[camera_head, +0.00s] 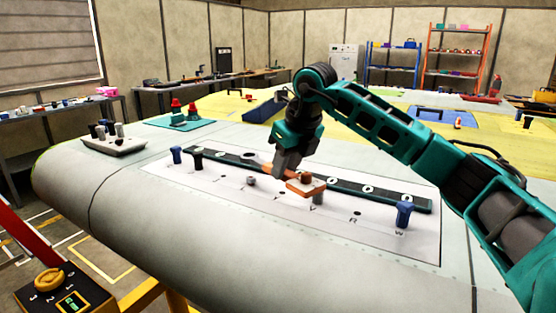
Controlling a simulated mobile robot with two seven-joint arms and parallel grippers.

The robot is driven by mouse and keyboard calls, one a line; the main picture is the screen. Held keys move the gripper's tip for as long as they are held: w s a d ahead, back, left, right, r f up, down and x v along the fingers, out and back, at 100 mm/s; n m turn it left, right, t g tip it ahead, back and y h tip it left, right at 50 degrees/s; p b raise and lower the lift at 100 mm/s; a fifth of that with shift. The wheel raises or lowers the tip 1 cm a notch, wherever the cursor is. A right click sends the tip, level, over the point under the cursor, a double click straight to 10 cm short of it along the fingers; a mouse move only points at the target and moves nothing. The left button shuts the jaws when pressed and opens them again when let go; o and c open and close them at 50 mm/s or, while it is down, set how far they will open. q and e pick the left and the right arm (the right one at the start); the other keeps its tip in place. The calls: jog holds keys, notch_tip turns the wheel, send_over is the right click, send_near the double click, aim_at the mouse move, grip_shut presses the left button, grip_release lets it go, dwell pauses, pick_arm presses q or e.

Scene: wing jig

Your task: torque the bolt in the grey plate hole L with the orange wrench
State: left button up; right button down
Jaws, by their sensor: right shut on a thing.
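My right gripper (287,172) is shut on the orange wrench (306,187), low over the middle of the pale grey plate (425,240). The wrench head is just above or at a grey bolt (318,198); I cannot tell whether it touches. Another grey bolt (251,181) stands to the left. Blue bolts stand at the left (176,154) and right (403,213) ends. My left gripper is not in view.
A dark strip with round holes (400,198) lies along the plate's far side. A black-and-yellow control box (65,292) is at lower left.

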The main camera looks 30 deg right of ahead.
jog(key=shift+s+f, duration=0.15)
jog(key=shift+f, duration=0.85)
jog(key=shift+f+b, duration=1.1)
jog(key=shift+f, duration=0.05)
jog(key=shift+r, duration=0.1)
jog(key=shift+f+b, duration=0.3)
jog(key=shift+f, duration=0.45)
jog(key=shift+a, duration=0.3)
jog(key=shift+s+a+f+m+h, duration=0.15)
jog(key=shift+a+m+h, duration=0.35)
jog(key=shift+a+m, duration=0.7)
